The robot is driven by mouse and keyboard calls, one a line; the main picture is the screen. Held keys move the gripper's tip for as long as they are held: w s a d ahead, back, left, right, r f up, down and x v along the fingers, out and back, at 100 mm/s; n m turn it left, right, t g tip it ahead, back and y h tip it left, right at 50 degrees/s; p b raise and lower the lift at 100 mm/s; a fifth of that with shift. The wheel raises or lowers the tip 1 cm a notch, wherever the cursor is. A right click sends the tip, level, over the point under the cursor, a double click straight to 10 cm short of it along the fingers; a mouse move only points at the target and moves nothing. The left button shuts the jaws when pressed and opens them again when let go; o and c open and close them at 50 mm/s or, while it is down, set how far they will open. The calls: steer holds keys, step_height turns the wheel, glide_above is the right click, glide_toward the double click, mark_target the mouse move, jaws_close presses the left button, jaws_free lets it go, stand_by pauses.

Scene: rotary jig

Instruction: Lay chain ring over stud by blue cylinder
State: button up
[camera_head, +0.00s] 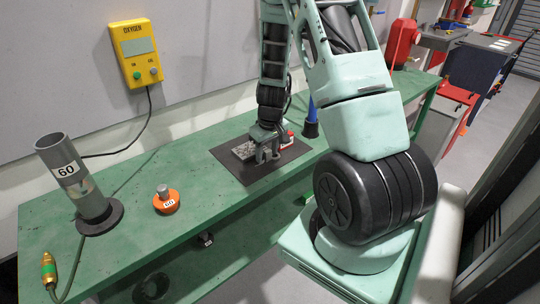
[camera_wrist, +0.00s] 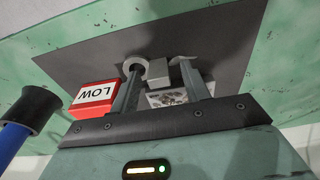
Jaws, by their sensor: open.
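My gripper (camera_head: 264,154) is low over the black mat (camera_head: 278,172), jaws apart. In the wrist view its fingers (camera_wrist: 160,74) stand on either side of a small grey block (camera_wrist: 158,71). A grey ring-like shape (camera_wrist: 137,65) shows at the left finger's tip and a curved grey piece (camera_wrist: 181,60) at the right one's. I cannot tell whether either is the chain ring, nor whether they touch the fingers. The blue cylinder (camera_head: 311,112) stands behind the mat; in the wrist view it shows at left (camera_wrist: 14,139), with a dark end. I cannot make out the stud.
A speckled light plate (camera_wrist: 168,98) lies between the fingers.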

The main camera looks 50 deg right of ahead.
mark_target(267, 150)
jaws_close()
steer(key=shift+r, duration=0.1)
step_height(267, 150, up, 10)
steer(key=shift+f, duration=0.1)
stand_by(0.4)
steer(key=shift+s, duration=0.1)
